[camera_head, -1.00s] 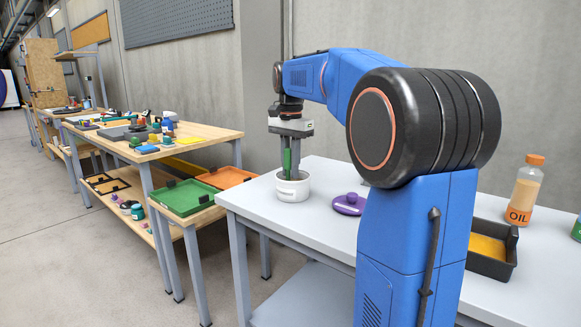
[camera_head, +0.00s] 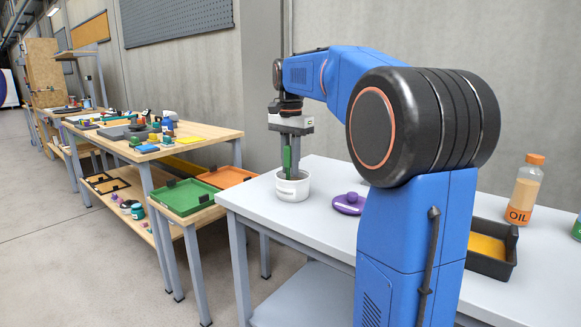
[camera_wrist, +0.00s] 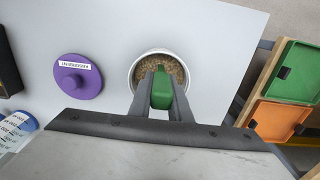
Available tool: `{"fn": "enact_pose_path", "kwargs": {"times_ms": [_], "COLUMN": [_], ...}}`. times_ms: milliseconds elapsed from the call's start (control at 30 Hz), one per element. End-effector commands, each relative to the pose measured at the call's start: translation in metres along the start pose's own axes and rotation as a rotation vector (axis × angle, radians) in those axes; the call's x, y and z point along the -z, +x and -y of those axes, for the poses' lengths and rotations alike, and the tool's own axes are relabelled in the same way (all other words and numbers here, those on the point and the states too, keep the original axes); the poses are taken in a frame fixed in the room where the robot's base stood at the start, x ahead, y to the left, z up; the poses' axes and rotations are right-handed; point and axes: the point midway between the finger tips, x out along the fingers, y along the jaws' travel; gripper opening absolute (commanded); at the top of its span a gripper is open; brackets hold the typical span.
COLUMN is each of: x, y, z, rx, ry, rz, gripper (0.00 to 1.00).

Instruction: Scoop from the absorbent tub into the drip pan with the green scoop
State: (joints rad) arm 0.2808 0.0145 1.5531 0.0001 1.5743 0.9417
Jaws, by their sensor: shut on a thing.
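My gripper (camera_wrist: 161,95) is shut on the green scoop (camera_wrist: 161,88) and points down over the absorbent tub. The scoop's green handle also shows in the head view (camera_head: 287,158), upright between the fingers. The white absorbent tub (camera_head: 293,190) stands near the left end of the grey table; in the wrist view its rim (camera_wrist: 134,72) encloses brown granules. The scoop's lower end is hidden, so I cannot tell how deep it sits. The drip pan, a black tray (camera_head: 490,262) with a yellow-orange inside, lies on the table right of my arm.
A purple lid (camera_head: 349,204) with a knob lies beside the tub; it also shows in the wrist view (camera_wrist: 76,77). An oil bottle (camera_head: 524,190) stands behind the pan.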

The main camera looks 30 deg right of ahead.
Motion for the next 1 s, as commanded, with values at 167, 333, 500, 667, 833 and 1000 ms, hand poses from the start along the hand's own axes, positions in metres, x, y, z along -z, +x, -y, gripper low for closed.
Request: {"fn": "enact_pose_path", "kwargs": {"times_ms": [167,333,500,667,833,1000], "x": [0.000,0.000,0.000,0.000,0.000,0.000], "y": [-0.008,-0.015,-0.022,-0.029,-0.036,-0.043], "z": [0.000,0.000,0.000,0.000,0.000,0.000], "rx": [0.001,0.001,0.001,0.001,0.000,0.001], "ry": [0.000,0.000,0.000,0.000,0.000,0.000], "rz": [-0.001,-0.001,0.000,-0.001,0.000,-0.001], "gripper": [0.00,0.00,0.00,0.00,0.00,0.00]}}
